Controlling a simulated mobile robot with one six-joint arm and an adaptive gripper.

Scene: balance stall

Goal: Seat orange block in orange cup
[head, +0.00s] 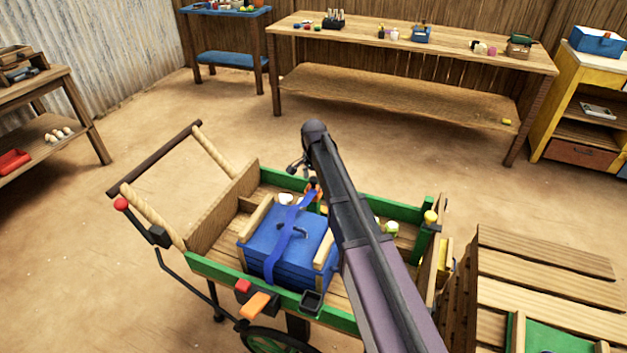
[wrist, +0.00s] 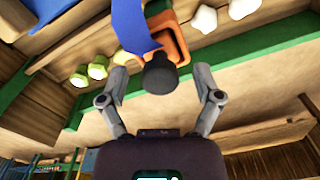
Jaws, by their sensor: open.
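An orange square-rimmed piece (wrist: 178,45) is at the top centre of the wrist view, by the cart's green rail. A dark rounded knob (wrist: 160,75) stands out in front of it. I cannot tell cup from block here, or whether one is inside the other. A blue strap (wrist: 135,28) covers part of its left side. My gripper (wrist: 160,84) is open, with one finger on each side of the knob and visible gaps between. In the head view, my gripper (head: 302,167) is over the cart's far rail, just above a small orange patch (head: 313,188).
The cart holds a blue box (head: 262,238) with a blue strap. A slatted crate (head: 545,265) stands right. Floor behind the cart is clear.

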